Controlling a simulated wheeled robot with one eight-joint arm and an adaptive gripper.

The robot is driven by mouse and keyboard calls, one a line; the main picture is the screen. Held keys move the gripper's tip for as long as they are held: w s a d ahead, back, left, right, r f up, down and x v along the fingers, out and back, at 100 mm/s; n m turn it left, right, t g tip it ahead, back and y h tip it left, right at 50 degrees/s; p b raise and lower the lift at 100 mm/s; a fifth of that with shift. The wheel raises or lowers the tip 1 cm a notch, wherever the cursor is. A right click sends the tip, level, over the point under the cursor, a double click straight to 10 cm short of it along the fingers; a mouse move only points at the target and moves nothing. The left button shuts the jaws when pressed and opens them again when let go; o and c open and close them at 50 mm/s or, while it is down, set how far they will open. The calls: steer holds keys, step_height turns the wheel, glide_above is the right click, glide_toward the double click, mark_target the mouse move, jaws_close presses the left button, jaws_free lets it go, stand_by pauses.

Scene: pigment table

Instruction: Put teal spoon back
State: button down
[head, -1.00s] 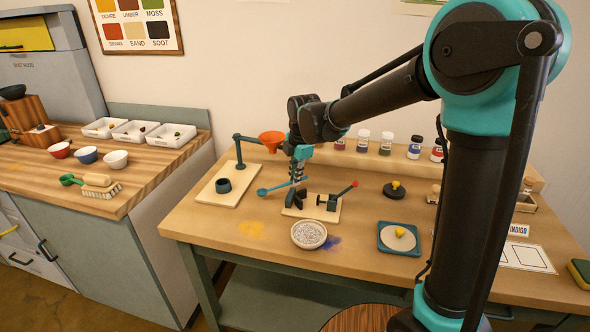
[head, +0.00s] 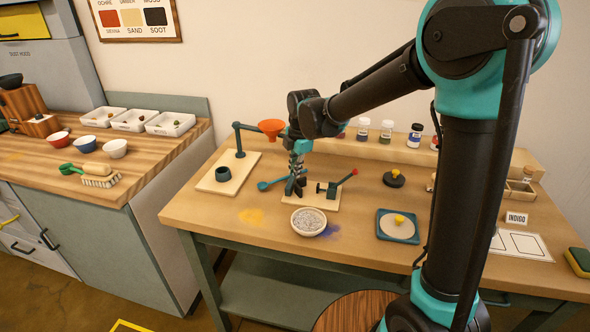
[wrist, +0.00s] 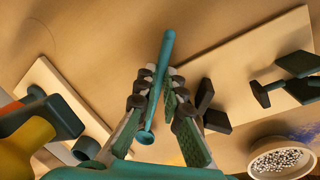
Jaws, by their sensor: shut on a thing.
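The teal spoon (wrist: 159,82) is held between the fingers of my gripper (wrist: 160,80) in the wrist view. Its handle points up the picture and its small bowl end lies toward my palm. In the head view its rounded end (head: 263,186) sticks out left of my gripper (head: 295,188), above the tabletop. My gripper is beside the clamp board (head: 325,197). Whether the spoon touches anything below is not clear.
A funnel stand (head: 240,165) with an orange funnel (head: 270,127) stands at left. A bowl of grey grains (head: 308,222) sits in front of the clamp board. A red-tipped lever (head: 353,171) rises just right. The front left tabletop is mostly clear.

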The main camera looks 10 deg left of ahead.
steer(key=shift+s+d+f, duration=0.1)
steer(key=shift+s+f, duration=0.05)
steer(key=shift+f, duration=0.45)
steer(key=c, duration=1.3)
jaws_free()
steer(key=shift+w, duration=0.2)
steer(key=shift+c, duration=0.2)
steer(key=shift+r, duration=0.5)
steer(key=shift+s+d+r, duration=0.15)
steer(key=shift+s+r, duration=0.05)
steer(key=shift+r, duration=0.95)
steer(key=shift+s+d+r, duration=0.15)
steer(key=shift+s+r, duration=0.1)
steer(key=shift+r, duration=0.85)
steer(key=shift+s+d+r, duration=0.15)
steer(key=shift+s+r, duration=0.05)
steer(key=shift+r, duration=0.95)
